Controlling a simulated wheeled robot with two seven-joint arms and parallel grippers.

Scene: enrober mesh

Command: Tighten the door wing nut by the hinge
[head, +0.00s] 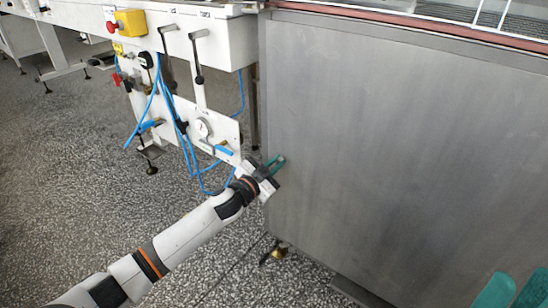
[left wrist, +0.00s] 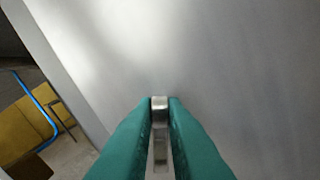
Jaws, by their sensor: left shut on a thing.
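The large grey steel door panel (head: 400,150) fills the right of the head view. The nut's wings are mostly hidden by the fingers, and the hinge cannot be made out. My right gripper (head: 519,280) shows at the bottom right corner of the head view, its teal fingertips apart and empty in front of the panel.
Left of the panel is a white machine frame with a yellow box (head: 130,22), black levers, a gauge (head: 203,128) and looping blue hoses (head: 183,130). A brass fitting (head: 279,253) sits low by the panel's bottom edge. The speckled floor (head: 70,200) is open at left.

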